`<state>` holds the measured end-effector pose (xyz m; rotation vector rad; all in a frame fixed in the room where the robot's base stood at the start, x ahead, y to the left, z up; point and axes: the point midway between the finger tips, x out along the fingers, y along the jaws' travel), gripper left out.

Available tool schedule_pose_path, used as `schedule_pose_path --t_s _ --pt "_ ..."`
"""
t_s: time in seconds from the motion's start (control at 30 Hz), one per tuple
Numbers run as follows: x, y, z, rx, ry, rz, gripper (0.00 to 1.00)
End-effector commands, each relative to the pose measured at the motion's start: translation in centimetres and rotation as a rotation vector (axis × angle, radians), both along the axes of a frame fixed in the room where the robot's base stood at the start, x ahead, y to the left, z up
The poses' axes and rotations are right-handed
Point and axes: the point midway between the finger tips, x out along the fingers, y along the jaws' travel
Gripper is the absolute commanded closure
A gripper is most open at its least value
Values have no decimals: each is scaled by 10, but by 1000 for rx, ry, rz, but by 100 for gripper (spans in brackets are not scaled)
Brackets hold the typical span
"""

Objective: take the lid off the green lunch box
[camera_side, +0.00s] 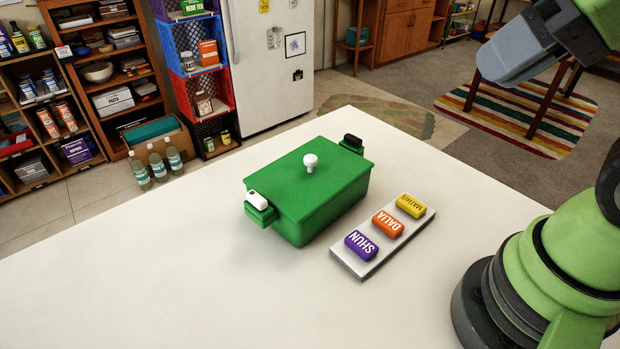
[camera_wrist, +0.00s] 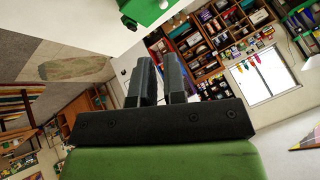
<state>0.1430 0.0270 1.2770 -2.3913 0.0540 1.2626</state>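The green lunch box (camera_side: 325,205) stands on the white table with its green lid (camera_side: 285,185) on top. A white knob (camera_side: 310,161) rises from the middle of the lid. A white clip (camera_side: 257,200) sits at the box's left end and a black clip (camera_side: 352,141) at its far right end. Part of the box also shows at the top of the wrist view (camera_wrist: 146,10). My gripper (camera_side: 497,66) is up at the right, well away from the box. In the wrist view its fingers (camera_wrist: 158,68) stand apart with nothing between them.
The table (camera_side: 150,285) is clear at left and front. Shelves, stacked crates (camera_side: 203,95) and a fridge (camera_side: 268,60) stand beyond.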

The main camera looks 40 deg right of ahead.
Motion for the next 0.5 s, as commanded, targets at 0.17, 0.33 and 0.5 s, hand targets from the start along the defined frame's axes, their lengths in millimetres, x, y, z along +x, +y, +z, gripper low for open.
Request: schedule_pose_path --t_s 0.17,0.33,0.5 --pt "0 0 0 0 0 0 47" --pt "0 0 0 0 0 0 45" --pt "4 0 2 -5 9 7 45"
